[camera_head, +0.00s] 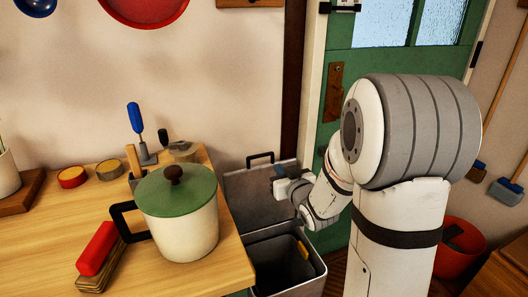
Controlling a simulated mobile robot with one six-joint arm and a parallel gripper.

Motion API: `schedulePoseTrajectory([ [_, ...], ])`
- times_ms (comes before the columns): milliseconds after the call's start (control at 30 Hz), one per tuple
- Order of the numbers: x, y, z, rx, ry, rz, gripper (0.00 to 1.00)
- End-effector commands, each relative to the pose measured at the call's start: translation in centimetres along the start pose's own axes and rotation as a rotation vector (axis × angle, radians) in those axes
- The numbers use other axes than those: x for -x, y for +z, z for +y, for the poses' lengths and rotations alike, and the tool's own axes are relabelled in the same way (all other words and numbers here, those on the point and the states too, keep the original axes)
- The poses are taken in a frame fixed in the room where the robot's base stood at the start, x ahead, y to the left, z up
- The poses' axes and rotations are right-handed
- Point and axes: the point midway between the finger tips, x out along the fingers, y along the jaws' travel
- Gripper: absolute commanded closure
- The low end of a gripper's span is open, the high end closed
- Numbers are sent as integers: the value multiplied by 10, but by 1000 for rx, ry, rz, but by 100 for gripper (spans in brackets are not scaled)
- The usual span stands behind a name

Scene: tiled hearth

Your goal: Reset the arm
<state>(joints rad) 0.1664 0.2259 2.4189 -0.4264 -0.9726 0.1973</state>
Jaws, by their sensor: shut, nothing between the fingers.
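My white and grey arm fills the right of the head view and bends down to the left. My gripper (281,181) is small in this view, in front of the raised lid of a grey bin. It is shut and empty. The arm's wrist partly hides the lid's right side and the gripper's far side.
The grey bin (318,270) stands open beside the wooden counter (222,262), with something yellow inside. The green door (335,55) is behind my arm; a red bucket (455,262) stands right.

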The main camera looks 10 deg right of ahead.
Motion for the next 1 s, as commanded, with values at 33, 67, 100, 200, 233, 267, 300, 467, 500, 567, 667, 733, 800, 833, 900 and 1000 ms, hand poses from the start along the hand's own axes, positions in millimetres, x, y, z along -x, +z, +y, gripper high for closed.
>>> schedulePoseTrajectory([
  [33, 4, -10, 0, 4, 10, -17, 100],
  [67, 6, -14, 1, 8, 19, -35, 100],
  [100, 11, -21, 2, 13, 33, -67, 100],
  [200, 27, -41, 4, 23, 84, -180, 100],
  [233, 34, -47, 4, 24, 101, -220, 100],
  [267, 42, -52, 5, 25, 117, -262, 100],
  [300, 52, -59, 5, 24, 137, -317, 100],
  [467, 103, -84, 0, 2, 197, -543, 100],
  [500, 118, -90, -4, -6, 206, -600, 100],
  [567, 141, -100, -9, -21, 215, -686, 100],
  [667, 183, -115, -22, -50, 217, -829, 100],
  [733, 212, -125, -33, -72, 210, -924, 100],
  [800, 239, -134, -43, -91, 196, -1009, 100],
  [833, 250, -137, -47, -97, 189, -1042, 100],
  [900, 271, -143, -56, -112, 173, -1108, 100],
  [1000, 292, -147, -65, -126, 155, -1172, 100],
])
